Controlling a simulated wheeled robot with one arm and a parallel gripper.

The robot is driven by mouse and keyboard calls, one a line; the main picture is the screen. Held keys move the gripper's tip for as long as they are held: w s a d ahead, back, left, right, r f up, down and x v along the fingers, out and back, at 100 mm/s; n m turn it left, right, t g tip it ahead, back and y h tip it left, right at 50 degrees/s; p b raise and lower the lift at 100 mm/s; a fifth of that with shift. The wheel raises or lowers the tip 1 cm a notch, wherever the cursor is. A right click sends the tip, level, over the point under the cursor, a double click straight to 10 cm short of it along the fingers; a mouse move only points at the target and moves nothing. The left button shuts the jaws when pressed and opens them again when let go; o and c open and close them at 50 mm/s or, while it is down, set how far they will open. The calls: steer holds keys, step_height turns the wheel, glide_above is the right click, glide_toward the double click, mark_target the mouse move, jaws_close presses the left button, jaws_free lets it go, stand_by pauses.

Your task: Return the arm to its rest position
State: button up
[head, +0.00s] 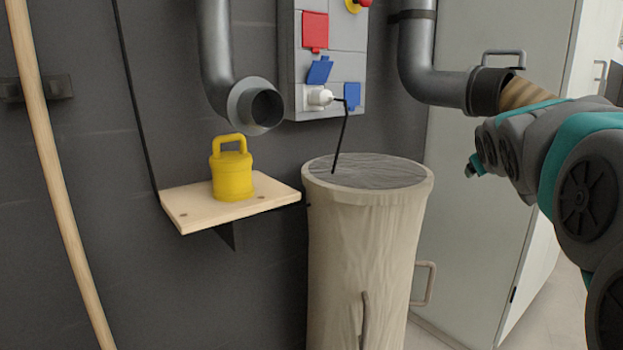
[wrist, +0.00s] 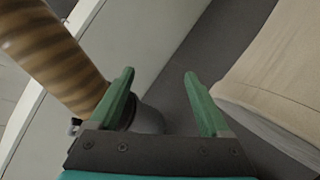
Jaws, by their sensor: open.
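My arm (head: 560,165) reaches in from the right in the head view, in front of the pale cabinet. Its jaws do not show clearly there. In the wrist view my gripper (wrist: 160,95) has two green fingers set wide apart, with nothing between them. A striped tan hose (wrist: 50,50) passes close by the left finger, and I cannot tell if they touch. The same hose shows in the head view (head: 525,94), fitted into a grey pipe elbow (head: 450,85) and partly hidden by my arm.
A cloth-sided bin (head: 365,250) stands below the socket panel (head: 335,65), where a white plug (head: 319,97) trails a black cable. A yellow handled weight (head: 232,176) sits on a wooden shelf (head: 185,213). An open pipe (head: 255,105) hangs above it. A pale cabinet (head: 465,200) stands at right.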

steer(key=s+a+f+g+y, duration=0.1)
steer(key=s+a+f+g, duration=0.2)
steer(key=s+f, duration=0.6)
steer(key=s+a+f+m+g+y, duration=0.1)
steer(key=s+a+f+g, duration=0.3)
steer(key=s+a+f, duration=0.4)
steer(key=s+a+f+g+y, duration=0.2)
steer(key=s+a+f, duration=0.4)
steer(key=s+f, duration=0.6)
steer(key=shift+s+a+m+g+y, duration=0.15)
steer(key=shift+s+m+g+y, duration=0.15)
steer(key=shift+s+g, duration=0.7)
steer(key=s+a+f+g, duration=0.1)
steer(key=s, duration=0.2)
steer(key=s+a+f+g, duration=0.1)
steer(key=s, duration=0.3)
steer(key=s+a+f+g, duration=0.1)
steer(key=s, duration=0.3)
steer(key=shift+s+a+f+y, duration=0.1)
steer(key=shift+a+f+y, duration=0.05)
steer(key=shift+f+y, duration=0.25)
steer(key=shift+c, duration=0.3)
